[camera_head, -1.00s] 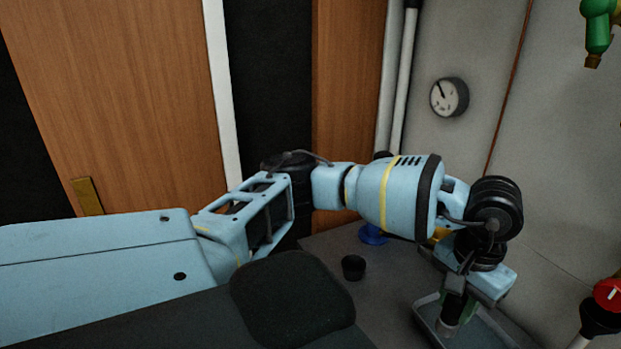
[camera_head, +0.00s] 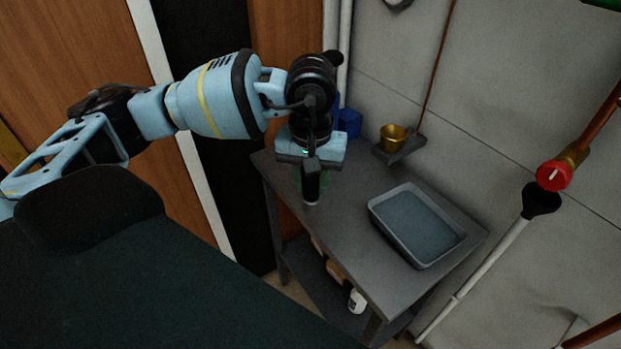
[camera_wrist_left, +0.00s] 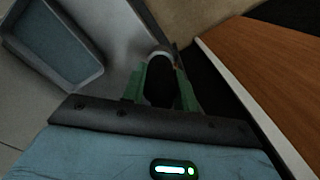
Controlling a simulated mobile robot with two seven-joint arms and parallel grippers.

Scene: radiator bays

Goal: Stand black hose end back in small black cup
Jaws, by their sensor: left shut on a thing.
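My left gripper (camera_head: 311,186) points down above the near left part of the grey table (camera_head: 350,226). It is shut on a black hose end (camera_head: 311,187) with a pale tip, held about upright. In the left wrist view, the green fingers stand on either side of the black hose end (camera_wrist_left: 160,82), and its pale rim shows beyond them. I cannot make out the small black cup; the gripper or the held piece may hide it. Whether the tip touches anything is unclear. My right gripper is out of view.
A grey-blue tray (camera_head: 440,262) lies on the table to the right. A brass cup (camera_head: 393,137) sits on a small wall shelf behind. A blue object (camera_head: 349,122) stands at the back. Bottles stand below the tabletop.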

